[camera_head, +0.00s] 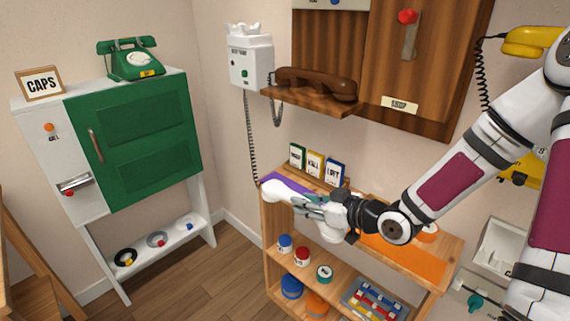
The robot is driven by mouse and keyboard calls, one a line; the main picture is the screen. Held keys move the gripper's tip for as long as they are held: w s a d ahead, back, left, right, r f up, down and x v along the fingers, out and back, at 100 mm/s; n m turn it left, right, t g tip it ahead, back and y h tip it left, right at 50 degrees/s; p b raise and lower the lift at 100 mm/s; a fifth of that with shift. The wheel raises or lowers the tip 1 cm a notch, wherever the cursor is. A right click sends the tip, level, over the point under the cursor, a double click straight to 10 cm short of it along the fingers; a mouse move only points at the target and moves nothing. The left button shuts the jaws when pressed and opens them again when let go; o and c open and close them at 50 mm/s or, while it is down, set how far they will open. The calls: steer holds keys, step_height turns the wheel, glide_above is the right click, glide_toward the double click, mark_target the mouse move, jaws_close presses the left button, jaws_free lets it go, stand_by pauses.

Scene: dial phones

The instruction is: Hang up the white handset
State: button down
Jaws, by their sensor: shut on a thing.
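The white handset (283,192) is in my gripper (315,206), above the left end of the wooden shelf unit. My gripper is shut on it and hides part of it. The white wall phone (251,62) is on the wall above and left of the gripper, with an empty white cradle (243,30) on top. A dark coiled cord (250,135) hangs from the wall phone down toward the handset.
A brown handset (315,82) lies on a wooden ledge right of the wall phone. The wooden shelf unit (272,225) holds small cards, jars and a purple mat. A green phone (133,60) stands on the green-doored cabinet (140,140). A yellow handset (530,41) is at upper right.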

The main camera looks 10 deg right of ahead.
steer(key=w+d+r+m+t+h, duration=0.2)
steer(key=w+r+m+t+h, duration=0.15)
steer(key=r+m+h, duration=0.45)
steer(key=s+r+n+p, duration=0.1)
steer(key=s+p, duration=0.5)
steer(key=p, duration=0.9)
steer(key=shift+s+d+r+g+p, duration=0.25)
steer(key=shift+r+g+p, duration=0.2)
steer(key=shift+r, duration=0.4)
steer(key=w+f+n+y+b, duration=0.1)
steer(key=b, duration=0.1)
steer(key=w+a+f+n+y+b, duration=0.1)
steer(key=f+b, duration=0.1)
steer(key=w+a+f+y+b, duration=0.1)
steer(key=b, duration=0.2)
steer(key=shift+w+f+n, duration=0.2)
steer(key=shift+w+n, duration=0.05)
steer(key=shift+n, duration=0.15)
steer(key=f+n+y+b, duration=0.1)
steer(key=b, duration=0.1)
steer(key=f+n+g+y+b, duration=0.1)
steer(key=f+b, duration=0.1)
steer(key=f+n+y+b, duration=0.1)
steer(key=f+y+b, duration=0.1)
steer(key=b, duration=0.1)
steer(key=shift+a+g, duration=0.4)
steer(key=shift+s+f+n+g+y+b, duration=0.45)
steer(key=shift+f+n+y+b, duration=0.25)
steer(key=shift+b, duration=0.25)
